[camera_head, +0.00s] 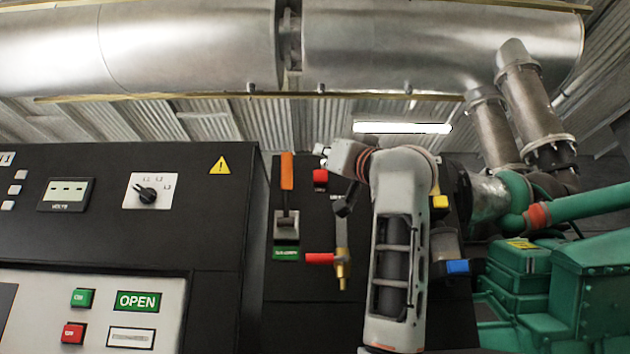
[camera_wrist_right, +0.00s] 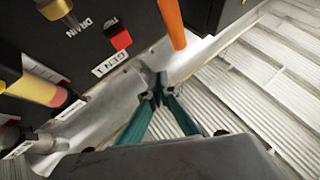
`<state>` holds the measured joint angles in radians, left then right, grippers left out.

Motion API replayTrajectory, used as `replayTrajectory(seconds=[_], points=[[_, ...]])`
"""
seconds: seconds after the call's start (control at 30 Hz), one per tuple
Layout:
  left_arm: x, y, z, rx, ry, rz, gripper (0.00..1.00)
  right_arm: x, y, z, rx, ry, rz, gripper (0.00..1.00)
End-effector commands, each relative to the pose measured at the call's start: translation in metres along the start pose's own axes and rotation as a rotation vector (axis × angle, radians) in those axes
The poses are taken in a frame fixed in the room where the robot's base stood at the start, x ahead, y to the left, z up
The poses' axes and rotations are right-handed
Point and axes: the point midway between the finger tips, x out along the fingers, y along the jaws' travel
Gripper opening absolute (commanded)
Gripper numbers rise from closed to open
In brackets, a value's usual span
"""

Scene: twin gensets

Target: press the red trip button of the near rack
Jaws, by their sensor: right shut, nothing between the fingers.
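In the head view a red button (camera_head: 320,177) sits high on the dark panel in the middle; it also shows in the wrist view (camera_wrist_right: 120,39), next to a GEN 1 label. Another red button (camera_head: 73,333), its lettering too small to read, sits below a green button (camera_head: 81,298) on the pale panel at lower left. My right gripper (camera_head: 322,156) is just above the upper red button in the head view. In the wrist view its fingers (camera_wrist_right: 160,96) are together and empty, below and right of that button and apart from it. My left gripper is out of view.
An orange lever (camera_head: 287,170) stands left of the upper red button. A brass drain valve (camera_head: 342,270) with a red handle (camera_head: 320,258) hangs below. The black cabinet (camera_head: 110,225) fills the left; green machinery (camera_head: 590,280) stands at right. Large silver pipes (camera_head: 190,45) run overhead.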

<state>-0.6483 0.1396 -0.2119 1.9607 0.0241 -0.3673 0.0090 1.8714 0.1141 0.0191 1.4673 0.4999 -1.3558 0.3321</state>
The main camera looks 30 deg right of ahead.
Motion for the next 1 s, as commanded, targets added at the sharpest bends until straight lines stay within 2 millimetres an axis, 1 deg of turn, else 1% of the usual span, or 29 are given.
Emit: replayTrajectory(seconds=[0.2, 0.37, 0.6, 0.7, 0.77, 0.83, 0.87, 0.93, 1.0], points=[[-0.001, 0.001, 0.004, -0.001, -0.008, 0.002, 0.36, 0.0, 0.0, 0.0, 0.0, 0.0, 0.0, 0.0], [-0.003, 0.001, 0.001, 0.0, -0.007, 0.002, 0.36, 0.004, 0.003, 0.002, 0.001, -0.001, 0.001, 0.0], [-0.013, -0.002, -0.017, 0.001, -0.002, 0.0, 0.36, 0.025, 0.017, 0.015, 0.001, -0.004, 0.001, 0.0], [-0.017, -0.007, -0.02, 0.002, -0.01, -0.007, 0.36, 0.034, 0.024, 0.022, 0.0, -0.004, 0.001, 0.0], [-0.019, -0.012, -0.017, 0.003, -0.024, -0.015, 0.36, 0.04, 0.028, 0.026, 0.0, -0.005, 0.001, 0.0], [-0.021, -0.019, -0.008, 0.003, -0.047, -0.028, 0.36, 0.046, 0.032, 0.031, 0.001, -0.004, 0.0, 0.0], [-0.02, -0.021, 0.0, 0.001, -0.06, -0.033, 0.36, 0.047, 0.033, 0.033, -0.001, -0.003, 0.0, 0.0], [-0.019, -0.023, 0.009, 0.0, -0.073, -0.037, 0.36, 0.051, 0.037, 0.037, 0.0, -0.002, 0.0, 0.0], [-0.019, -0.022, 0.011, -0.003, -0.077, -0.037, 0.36, 0.055, 0.04, 0.04, 0.0, -0.001, 0.0, 0.0]])
